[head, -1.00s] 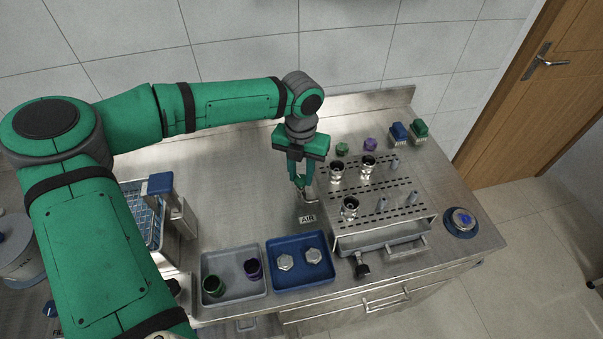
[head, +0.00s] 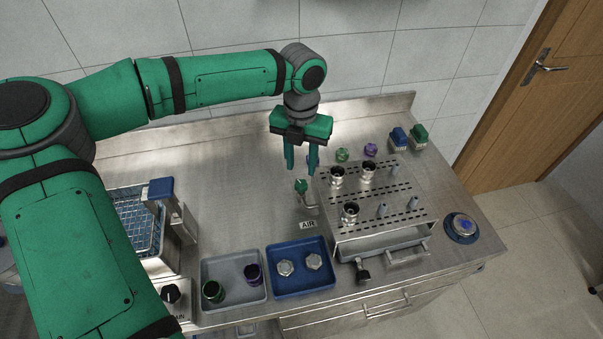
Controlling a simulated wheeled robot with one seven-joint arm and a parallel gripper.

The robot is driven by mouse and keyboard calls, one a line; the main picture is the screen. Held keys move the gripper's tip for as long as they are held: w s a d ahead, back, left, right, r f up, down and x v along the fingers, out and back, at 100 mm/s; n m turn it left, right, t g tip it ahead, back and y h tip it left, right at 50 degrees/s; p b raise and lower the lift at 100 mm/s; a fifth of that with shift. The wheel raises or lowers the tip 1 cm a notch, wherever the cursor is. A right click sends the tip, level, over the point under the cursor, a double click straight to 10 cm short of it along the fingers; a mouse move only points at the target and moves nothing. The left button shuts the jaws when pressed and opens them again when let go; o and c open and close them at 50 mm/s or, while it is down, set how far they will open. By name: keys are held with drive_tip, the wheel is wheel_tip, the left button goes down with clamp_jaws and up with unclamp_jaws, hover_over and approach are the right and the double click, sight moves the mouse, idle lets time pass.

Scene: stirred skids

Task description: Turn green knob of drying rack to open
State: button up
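The green knob (head: 301,186) sits on a small metal fitting at the left side of the drying rack (head: 384,203), just above the "AIR" label (head: 307,225). The rack is a perforated metal stand with several pegs and dark-topped metal cups. My gripper (head: 302,170) points down above the knob in the picture. The knob appears clear of the fingertips. The exact height of the gap cannot be told.
A grey tray (head: 234,300) with green and purple parts and a blue tray (head: 301,290) with metal nuts stand in front. Blue (head: 398,139) and green (head: 419,136) brushes lie at the back right. A blue round device (head: 462,227) is at the right. Bench left of the knob is clear.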

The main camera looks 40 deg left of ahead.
drive_tip(key=shift+r, duration=1.95)
